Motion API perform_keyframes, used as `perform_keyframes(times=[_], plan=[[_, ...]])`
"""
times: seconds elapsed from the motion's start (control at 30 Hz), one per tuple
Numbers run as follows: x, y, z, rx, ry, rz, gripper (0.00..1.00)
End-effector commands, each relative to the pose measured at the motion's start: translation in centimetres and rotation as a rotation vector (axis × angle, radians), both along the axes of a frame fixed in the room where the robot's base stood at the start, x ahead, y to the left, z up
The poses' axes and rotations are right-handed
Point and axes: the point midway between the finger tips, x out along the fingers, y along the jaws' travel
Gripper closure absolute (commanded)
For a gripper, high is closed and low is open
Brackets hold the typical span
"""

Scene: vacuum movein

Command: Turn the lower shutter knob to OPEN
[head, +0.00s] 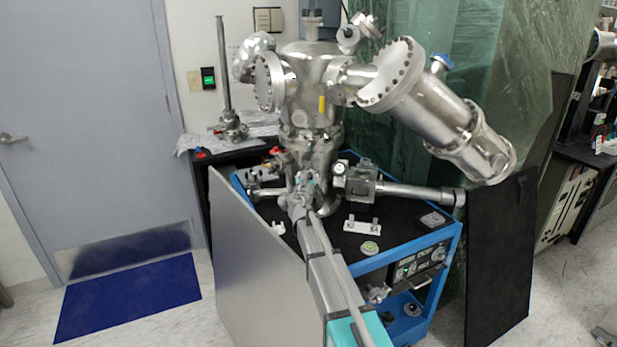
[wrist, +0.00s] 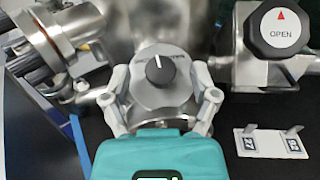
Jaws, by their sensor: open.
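The shutter knob (wrist: 157,68) is a small black dial with a white pointer line, set on a round metal disc (wrist: 160,92). Its pointer stands nearly straight up, tilted slightly left. Lettering curves along the disc's top edge, but I cannot read it clearly. My gripper (wrist: 160,80) is open, with one finger on each side of the disc. I cannot tell whether the fingers touch it. In the head view my gripper (head: 303,183) is at the lower front of the steel chamber (head: 310,85), and the knob is hidden there.
A black octagonal cap (wrist: 280,28) marked OPEN with a red arrow sits on a metal block at right. A small white labelled holder (wrist: 270,142) lies on the black top of the blue cart (head: 447,243). A metal-flanged port (wrist: 55,35) is close at left.

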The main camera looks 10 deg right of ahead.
Motion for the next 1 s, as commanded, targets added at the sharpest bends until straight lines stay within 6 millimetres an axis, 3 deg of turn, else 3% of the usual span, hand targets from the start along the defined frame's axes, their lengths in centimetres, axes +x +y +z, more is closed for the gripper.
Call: perform_keyframes(times=[0.47,0.87,1.0], plan=[[0.84,-0.28,0.00,0.000,0.000,0.000,0.24],[0.83,-0.27,0.00,0.000,0.000,0.000,0.96],[0.84,-0.26,0.00,0.000,0.000,0.000,1.00]])
